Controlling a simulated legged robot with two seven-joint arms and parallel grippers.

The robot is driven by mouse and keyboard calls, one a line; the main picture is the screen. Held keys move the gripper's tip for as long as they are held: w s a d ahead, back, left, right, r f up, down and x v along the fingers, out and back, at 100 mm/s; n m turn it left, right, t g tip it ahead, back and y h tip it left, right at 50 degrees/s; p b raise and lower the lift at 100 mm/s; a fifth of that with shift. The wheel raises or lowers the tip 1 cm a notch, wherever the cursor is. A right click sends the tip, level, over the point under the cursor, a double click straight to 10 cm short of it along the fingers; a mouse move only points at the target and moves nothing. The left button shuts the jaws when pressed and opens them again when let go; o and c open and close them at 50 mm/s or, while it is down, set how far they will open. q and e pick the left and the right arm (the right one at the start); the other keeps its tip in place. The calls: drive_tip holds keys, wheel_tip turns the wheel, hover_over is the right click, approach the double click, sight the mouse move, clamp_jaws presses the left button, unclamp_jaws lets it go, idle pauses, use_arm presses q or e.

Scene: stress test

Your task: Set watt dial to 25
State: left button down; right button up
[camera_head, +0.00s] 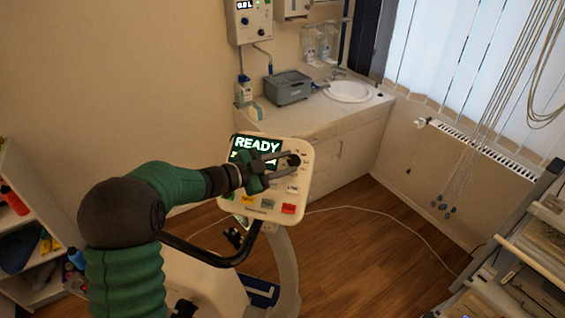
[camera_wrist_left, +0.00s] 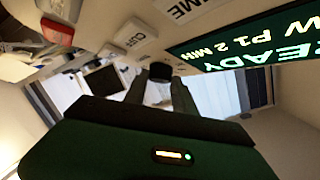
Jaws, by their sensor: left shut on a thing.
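The console (camera_head: 262,207) is a cream panel with a lit green screen (camera_head: 246,143) that reads READY. The watt dial (camera_head: 294,160) is a small dark knob on the panel, right of the screen. My left gripper (camera_head: 286,163) reaches across the panel from the left and is shut on the dial. In the left wrist view the dark dial (camera_wrist_left: 160,71) sits between the tips of the two fingers (camera_wrist_left: 161,84). The screen (camera_wrist_left: 250,42) shows upside down there and is cut off, so the watt value cannot be read. My right gripper is not in view.
A red button (camera_head: 289,209) and other coloured buttons line the panel's lower edge. A dark curved handlebar (camera_head: 225,262) runs below the console. A sink counter (camera_head: 320,112) stands behind, a shelf (camera_head: 25,225) at left and a cart (camera_head: 520,255) at right.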

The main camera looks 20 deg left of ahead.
use_arm(q)
drive_tip(key=shift+d, duration=0.15)
drive_tip(key=c, duration=1.3)
unclamp_jaws()
drive_tip(key=shift+o, duration=1.3)
drive_tip(key=shift+w+d+f, duration=0.1)
drive_tip(key=shift+o, duration=0.2)
drive_tip(key=shift+w+d, duration=0.1)
drive_tip(key=shift+d, duration=0.05)
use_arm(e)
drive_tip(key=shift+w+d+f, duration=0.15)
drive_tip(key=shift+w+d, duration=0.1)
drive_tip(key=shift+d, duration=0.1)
use_arm(q)
drive_tip(key=b+v, duration=0.5)
drive_tip(key=v, duration=1.1)
drive_tip(key=shift+s+a, duration=0.3)
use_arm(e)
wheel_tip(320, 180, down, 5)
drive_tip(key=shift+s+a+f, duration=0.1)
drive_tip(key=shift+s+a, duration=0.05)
